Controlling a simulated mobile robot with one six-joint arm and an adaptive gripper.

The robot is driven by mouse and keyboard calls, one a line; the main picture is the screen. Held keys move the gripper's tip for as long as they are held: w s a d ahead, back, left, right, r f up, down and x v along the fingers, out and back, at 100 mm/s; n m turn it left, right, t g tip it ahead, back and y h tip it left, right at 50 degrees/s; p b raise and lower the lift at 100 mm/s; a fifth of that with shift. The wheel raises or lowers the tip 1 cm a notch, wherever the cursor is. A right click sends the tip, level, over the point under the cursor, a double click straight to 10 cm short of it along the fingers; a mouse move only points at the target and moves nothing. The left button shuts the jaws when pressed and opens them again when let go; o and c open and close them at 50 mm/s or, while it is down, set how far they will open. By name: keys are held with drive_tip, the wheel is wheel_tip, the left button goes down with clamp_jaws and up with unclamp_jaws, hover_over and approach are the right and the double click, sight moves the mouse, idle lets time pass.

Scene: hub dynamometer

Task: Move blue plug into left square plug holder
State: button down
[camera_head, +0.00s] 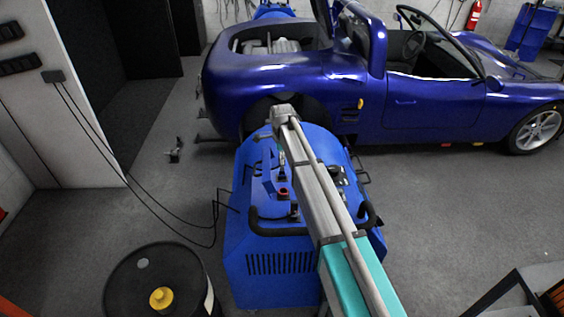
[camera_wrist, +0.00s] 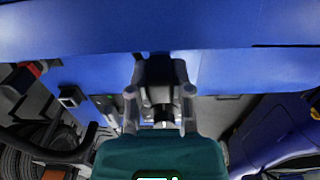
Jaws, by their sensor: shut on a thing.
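In the wrist view my gripper (camera_wrist: 160,106) has its two grey fingers on either side of a dark, blocky plug (camera_wrist: 160,74), which I take to be the blue plug; it looks black here. Its upper end lies against or in front of a blue panel, and I cannot tell whether it touches. A square holder (camera_wrist: 70,97) with a dark opening and grey rim sits to the left on the blue housing. In the head view my gripper (camera_head: 281,152) is small above the blue dynamometer (camera_head: 275,262), and the plug is not clear there.
A red-tipped part (camera_wrist: 31,70) and black hoses (camera_wrist: 75,150) lie left in the wrist view. The blue car (camera_head: 430,105) stands behind the dynamometer. A black drum (camera_head: 155,285) stands front left. Black cables (camera_head: 150,217) run from the wall to the dynamometer.

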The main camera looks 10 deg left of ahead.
drive_tip(key=shift+s+d, duration=0.1)
drive_tip(key=shift+s, duration=0.1)
idle(0.4)
drive_tip(key=shift+s+d, duration=1.3)
drive_tip(key=shift+s, duration=3.25)
drive_tip(key=shift+w+d, duration=1.8)
drive_tip(key=shift+d, duration=4.45)
drive_tip(key=shift+s+d+f+b, duration=0.15)
drive_tip(key=shift+s+d, duration=0.3)
drive_tip(key=shift+s, duration=1.15)
drive_tip(key=shift+s+d+f+b, duration=0.15)
drive_tip(key=shift+s+d, duration=0.3)
drive_tip(key=shift+s, duration=1.1)
drive_tip(key=shift+s+d+f+b, duration=0.15)
drive_tip(key=shift+s+d, duration=0.3)
drive_tip(key=shift+s, duration=1.15)
drive_tip(key=shift+f+b, duration=0.45)
